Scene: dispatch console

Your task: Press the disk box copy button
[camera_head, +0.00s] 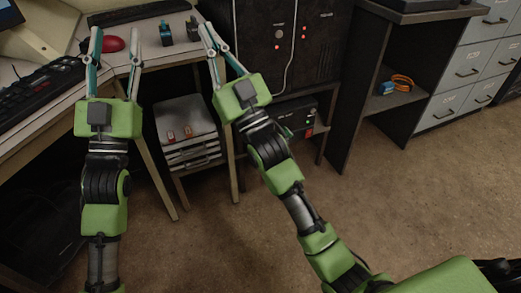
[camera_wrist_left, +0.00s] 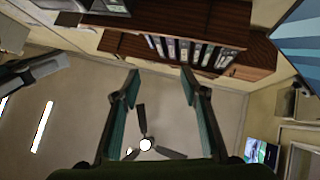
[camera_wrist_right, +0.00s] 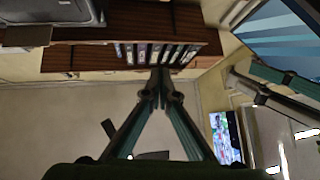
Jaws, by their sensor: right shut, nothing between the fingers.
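I cannot tell for sure which thing is the disk box. Two black cabinets with buttons, a left one (camera_head: 254,22) and a right one (camera_head: 323,55), stand behind the desk's right end. A low black box (camera_head: 292,113) with small lights and a red patch sits on a shelf below them. No button label is readable. My right gripper (camera_head: 207,27) is shut and empty, in front of the left cabinet's left side; its fingertips meet in the right wrist view (camera_wrist_right: 160,78). My left gripper (camera_head: 117,32) is open and empty over the desk, also in its wrist view (camera_wrist_left: 161,80).
The desk (camera_head: 150,55) holds a keyboard (camera_head: 40,88), a red mouse (camera_head: 113,44) and two small dark devices (camera_head: 166,35). A drawer stack (camera_head: 186,130) stands under it. Orange and blue coils (camera_head: 398,84) lie in the open shelf at right. The brown floor is clear.

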